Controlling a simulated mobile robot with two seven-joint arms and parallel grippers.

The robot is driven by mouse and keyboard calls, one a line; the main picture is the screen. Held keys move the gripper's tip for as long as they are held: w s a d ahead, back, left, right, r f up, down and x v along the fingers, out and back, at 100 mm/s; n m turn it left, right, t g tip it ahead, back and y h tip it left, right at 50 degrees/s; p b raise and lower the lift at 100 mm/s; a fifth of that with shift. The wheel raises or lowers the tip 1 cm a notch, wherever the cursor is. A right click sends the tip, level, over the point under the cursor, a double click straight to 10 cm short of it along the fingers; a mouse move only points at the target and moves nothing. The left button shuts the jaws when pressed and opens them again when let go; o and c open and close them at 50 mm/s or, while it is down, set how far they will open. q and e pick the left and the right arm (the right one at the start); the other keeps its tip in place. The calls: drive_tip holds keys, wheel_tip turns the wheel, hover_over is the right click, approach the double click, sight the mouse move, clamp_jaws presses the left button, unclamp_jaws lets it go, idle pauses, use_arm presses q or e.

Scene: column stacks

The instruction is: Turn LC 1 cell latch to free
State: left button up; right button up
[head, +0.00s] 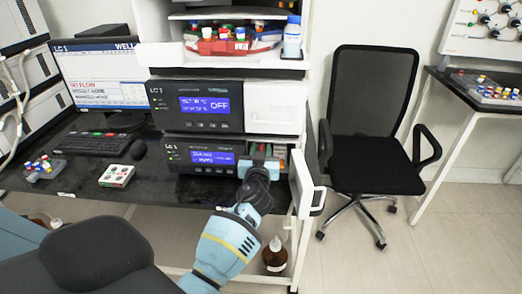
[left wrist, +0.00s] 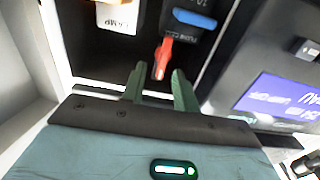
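The LC 1 stack stands on the bench. Its lower module (head: 205,157) has a blue display, and its white door (head: 303,184) is swung open to the right. My left gripper (head: 262,160) is at the open compartment, and its fingers are hard to make out there. In the left wrist view a red latch (left wrist: 163,55) hangs from a black block with a blue band (left wrist: 195,19). My left gripper (left wrist: 159,76) is open, with its green fingers on either side of the latch's lower tip in the picture. Contact cannot be told. My right gripper is not in view.
The upper module (head: 205,105) reads OFF. A monitor (head: 100,75) shows NO FLOW. A keyboard (head: 95,143), a mouse (head: 138,149) and a small tray of vials (head: 45,168) lie on the bench. A brown bottle (head: 274,254) stands below. A chair (head: 370,130) is at right.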

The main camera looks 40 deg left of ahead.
use_arm(q)
drive_tip(key=shift+c, duration=0.3)
clamp_jaws()
drive_tip(key=shift+m, duration=0.3)
drive_tip(key=shift+w+d+f+m, duration=0.15)
drive_tip(key=shift+d+f+m, duration=0.15)
drive_tip(key=shift+m, duration=2.6)
drive_tip(key=shift+w+d+f+m, duration=0.2)
drive_tip(key=shift+d+f+m, duration=0.1)
drive_tip(key=shift+m, duration=2.6)
drive_tip(key=shift+w+d+f+m, duration=0.2)
drive_tip(key=shift+f+m, duration=0.1)
drive_tip(key=shift+m, duration=2.6)
drive_tip(key=shift+f, duration=0.1)
drive_tip(key=shift+o, duration=0.3)
unclamp_jaws()
